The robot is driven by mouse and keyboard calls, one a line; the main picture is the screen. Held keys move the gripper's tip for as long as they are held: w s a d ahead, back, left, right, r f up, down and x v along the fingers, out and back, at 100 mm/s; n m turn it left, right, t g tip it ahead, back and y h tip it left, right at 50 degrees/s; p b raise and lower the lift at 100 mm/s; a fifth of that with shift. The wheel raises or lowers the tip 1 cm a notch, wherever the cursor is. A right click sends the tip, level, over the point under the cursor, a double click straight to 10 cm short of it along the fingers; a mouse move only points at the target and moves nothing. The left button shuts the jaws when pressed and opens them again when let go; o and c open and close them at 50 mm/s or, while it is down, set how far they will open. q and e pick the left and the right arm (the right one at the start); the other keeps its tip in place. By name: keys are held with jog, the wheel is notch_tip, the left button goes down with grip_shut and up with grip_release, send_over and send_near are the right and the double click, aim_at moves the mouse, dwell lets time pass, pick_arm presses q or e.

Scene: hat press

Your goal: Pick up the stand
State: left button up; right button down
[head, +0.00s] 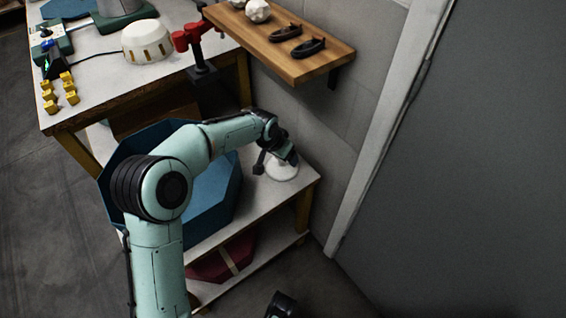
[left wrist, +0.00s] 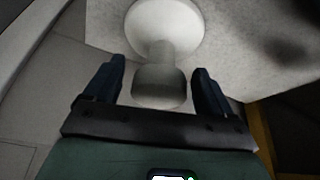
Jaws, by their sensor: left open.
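The stand (head: 283,171) is white with a wide round base, on the right end of the low shelf table. In the left wrist view, the stand (left wrist: 166,27) shows its round base, a narrow stem and a thicker grey-white head. My left gripper (head: 284,156) is at the stand and partly covers it in the head view. In the left wrist view its two dark fingers (left wrist: 160,75) are apart, one on each side of the stand's head, with a gap visible on both sides.
A blue octagonal box (head: 215,205) stands left of the stand, behind my left arm. A wall shelf (head: 325,62) juts out above, with dark small items. A red box (head: 222,262) lies on the lower level. The wall is close behind the stand.

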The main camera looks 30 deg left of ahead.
pick_arm(q)
jog(key=shift+x, duration=0.9)
jog(key=shift+r, duration=0.1)
jog(key=c, duration=1.1)
jog(key=shift+o, duration=0.2)
